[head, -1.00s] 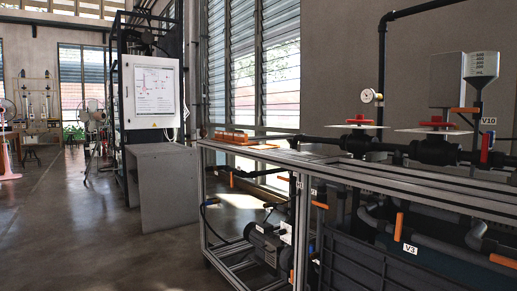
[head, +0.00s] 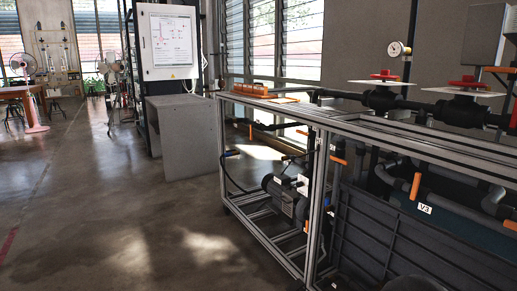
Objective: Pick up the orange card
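A small flat orange piece (head: 285,99), which may be the orange card, lies on the top of the metal-framed bench (head: 340,124), near its far left end. It is small at this distance, so I cannot be sure what it is. An orange block-like rack (head: 252,88) stands just left of it on the same bench top. My gripper is not in view.
The bench carries black pipes with red-handled valves (head: 386,76), and a pump (head: 286,194) sits low in its frame. A grey block (head: 184,135) and a white panel (head: 168,42) stand beyond its left end. Open floor (head: 120,210) lies to the left.

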